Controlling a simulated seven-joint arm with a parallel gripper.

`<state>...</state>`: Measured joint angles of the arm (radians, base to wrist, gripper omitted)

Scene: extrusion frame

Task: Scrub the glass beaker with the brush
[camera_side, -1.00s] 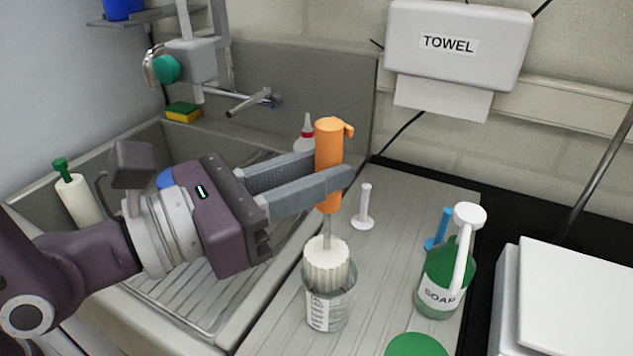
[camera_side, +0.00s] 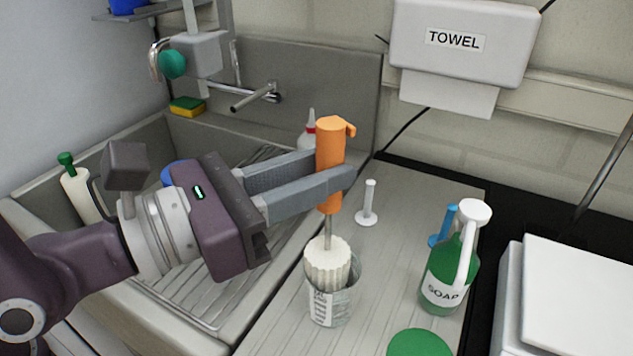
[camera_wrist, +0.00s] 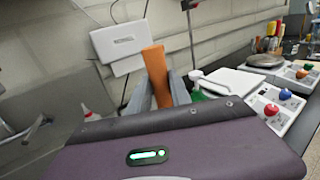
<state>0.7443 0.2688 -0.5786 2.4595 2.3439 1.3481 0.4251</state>
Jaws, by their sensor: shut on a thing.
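My gripper (camera_side: 330,182) is shut on the orange handle of the brush (camera_side: 329,150). The handle also shows between the fingers in the wrist view (camera_wrist: 157,75). The brush stands nearly upright, with its white ribbed head (camera_side: 327,262) at the mouth of the glass beaker (camera_side: 333,303). The lower part of the head is inside the beaker, toward its left side. The beaker stands upright on the ridged drainboard and has a white printed label. The wrist view hides the brush head and the beaker.
A green soap bottle (camera_side: 449,270) stands right of the beaker, with a blue item behind it. A small white stand (camera_side: 368,205) is behind the beaker. A green round thing (camera_side: 419,343) is in front. The sink (camera_side: 190,290) lies left; a white device (camera_side: 580,290) is right.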

